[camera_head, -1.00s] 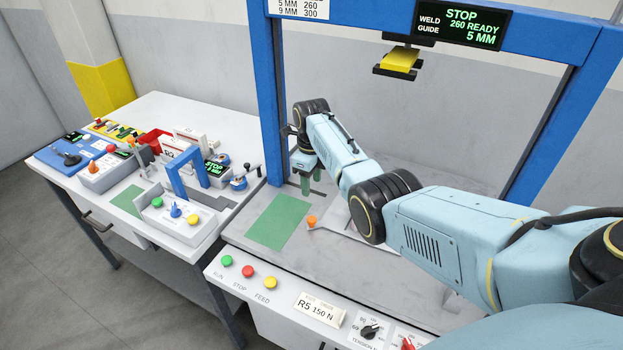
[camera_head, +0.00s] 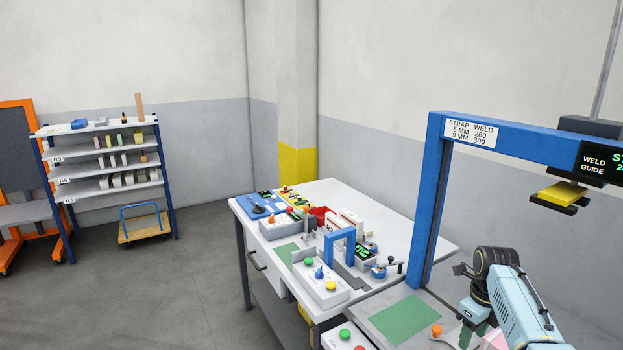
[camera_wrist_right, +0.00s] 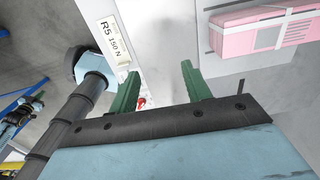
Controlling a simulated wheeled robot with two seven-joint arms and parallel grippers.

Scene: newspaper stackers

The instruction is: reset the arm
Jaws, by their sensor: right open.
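My right gripper (camera_head: 478,333) hangs low over the strapping machine's table at the lower right of the head view, its green fingers partly cut off by the frame. In the right wrist view its two green fingers (camera_wrist_right: 158,76) stand apart with nothing between them. A pink bundle with white straps (camera_wrist_right: 265,36) lies to the right of the fingers in that view, clear of them. My left gripper is not in view.
The blue machine frame (camera_head: 436,190) rises behind the right arm. A green mat (camera_head: 404,319) and an orange knob (camera_head: 436,330) lie left of the gripper. A white side table (camera_head: 415,235) holds several devices. A shelf rack (camera_head: 105,165) stands far left beyond open floor.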

